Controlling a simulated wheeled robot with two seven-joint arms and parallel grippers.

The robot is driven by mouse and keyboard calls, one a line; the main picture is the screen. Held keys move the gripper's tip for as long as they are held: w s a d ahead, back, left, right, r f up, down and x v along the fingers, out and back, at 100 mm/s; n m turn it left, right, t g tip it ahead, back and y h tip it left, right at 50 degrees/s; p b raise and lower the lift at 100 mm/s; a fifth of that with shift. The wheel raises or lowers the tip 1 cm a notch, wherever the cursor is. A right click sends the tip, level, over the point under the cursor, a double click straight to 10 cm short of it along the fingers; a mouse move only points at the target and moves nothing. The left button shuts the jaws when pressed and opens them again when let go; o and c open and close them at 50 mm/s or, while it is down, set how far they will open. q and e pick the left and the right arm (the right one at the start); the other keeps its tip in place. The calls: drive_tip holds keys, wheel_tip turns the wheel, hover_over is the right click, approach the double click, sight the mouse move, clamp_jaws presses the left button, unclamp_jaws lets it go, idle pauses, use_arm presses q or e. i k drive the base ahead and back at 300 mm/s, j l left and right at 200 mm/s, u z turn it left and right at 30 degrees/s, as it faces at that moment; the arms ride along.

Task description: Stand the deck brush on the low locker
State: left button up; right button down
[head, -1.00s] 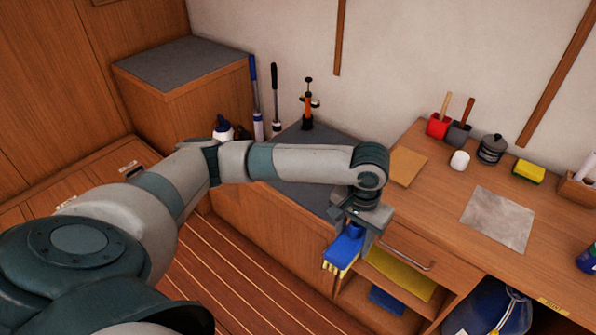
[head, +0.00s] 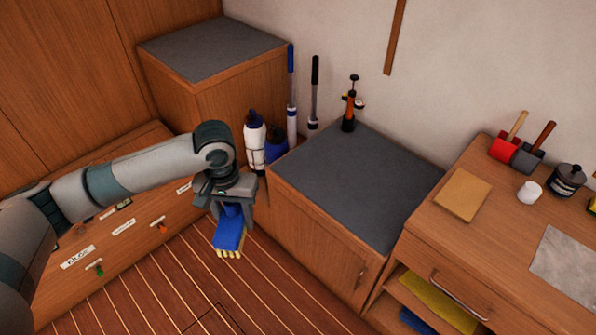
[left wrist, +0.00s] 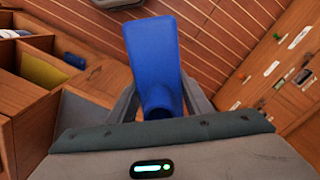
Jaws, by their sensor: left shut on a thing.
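The deck brush (head: 229,235) has a blue head with pale yellow bristles pointing down. My left gripper (head: 226,208) is shut on it and holds it above the plank floor, left of the low locker. In the left wrist view the blue brush (left wrist: 153,55) sits between the two fingers (left wrist: 160,100). The low locker (head: 345,185) has a dark grey top and a wooden front with a handle. Its top is mostly bare. My right gripper is not in view.
A black-and-orange pump-like item (head: 349,112) stands at the locker's back edge. White (head: 255,140) and blue (head: 277,146) bottles and two upright poles stand at its left. A taller locker (head: 210,50) is behind. The workbench (head: 480,235) is at right.

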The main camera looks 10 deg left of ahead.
sight(359, 180)
drive_tip(key=i+j+u, duration=0.1)
drive_tip(key=u, duration=0.25)
drive_tip(key=i+j+u, duration=0.1)
drive_tip(key=u, duration=0.3)
drive_tip(key=i+u, duration=0.2)
drive_tip(key=u, duration=0.15)
drive_tip(key=i+u, duration=0.3)
drive_tip(key=i+j+z, duration=0.1)
drive_tip(key=i+z, duration=0.45)
drive_tip(key=z, duration=0.3)
drive_tip(key=i+z, duration=0.1)
drive_tip(key=z, duration=0.65)
drive_tip(key=i+z, duration=0.15)
drive_tip(key=z, duration=0.3)
drive_tip(key=i+z, duration=0.15)
drive_tip(key=z, duration=0.3)
drive_tip(key=i+j+z, duration=0.1)
drive_tip(key=z, duration=0.3)
drive_tip(key=i+j+z, duration=0.1)
drive_tip(key=z, duration=0.2)
drive_tip(key=i+j, duration=0.05)
drive_tip(key=i, duration=0.05)
